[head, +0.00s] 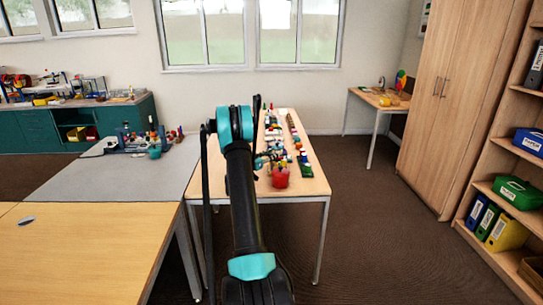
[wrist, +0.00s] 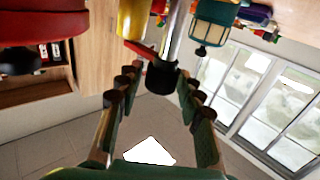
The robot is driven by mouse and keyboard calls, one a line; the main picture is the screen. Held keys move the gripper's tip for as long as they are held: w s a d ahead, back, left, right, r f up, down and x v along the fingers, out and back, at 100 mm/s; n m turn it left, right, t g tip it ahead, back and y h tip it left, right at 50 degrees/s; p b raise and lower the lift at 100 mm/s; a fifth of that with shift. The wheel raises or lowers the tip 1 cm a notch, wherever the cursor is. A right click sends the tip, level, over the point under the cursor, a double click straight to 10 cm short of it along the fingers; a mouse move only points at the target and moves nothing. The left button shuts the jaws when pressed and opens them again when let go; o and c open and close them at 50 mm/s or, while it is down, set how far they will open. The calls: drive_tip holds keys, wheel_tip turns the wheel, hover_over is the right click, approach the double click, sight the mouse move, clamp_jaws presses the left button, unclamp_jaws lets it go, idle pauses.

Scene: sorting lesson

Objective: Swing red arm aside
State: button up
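In the wrist view a thin red arm (wrist: 141,48) sticks out to the left from a black knob (wrist: 161,75) on a grey post. My gripper (wrist: 157,81) is open, with one finger on each side of the black knob. I see a gap on both sides, and I cannot tell if a fingertip touches the red arm. In the head view my gripper (head: 271,158) is small and partly hidden behind my own arm, over the narrow wooden table (head: 312,187). The red arm cannot be made out there.
A red tub (head: 280,177) stands at the table's near end; a large red thing (wrist: 40,20) is close in the wrist view. Several small coloured things fill the table behind.

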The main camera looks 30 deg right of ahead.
clamp_jaws()
drive_tip(key=shift+n+t, duration=0.3)
drive_tip(key=shift+t, duration=0.2)
drive_tip(key=n+t+y, duration=0.1)
drive_tip(key=t, duration=0.1)
drive_tip(key=shift+s+n+t, duration=0.1)
drive_tip(key=shift+n+t, duration=0.2)
drive_tip(key=shift+n, duration=0.1)
drive_tip(key=shift+n+t+y, duration=1.6)
drive_tip(key=shift+n+t, duration=0.1)
drive_tip(key=shift+t, duration=0.8)
drive_tip(key=shift+o, duration=2)
unclamp_jaws()
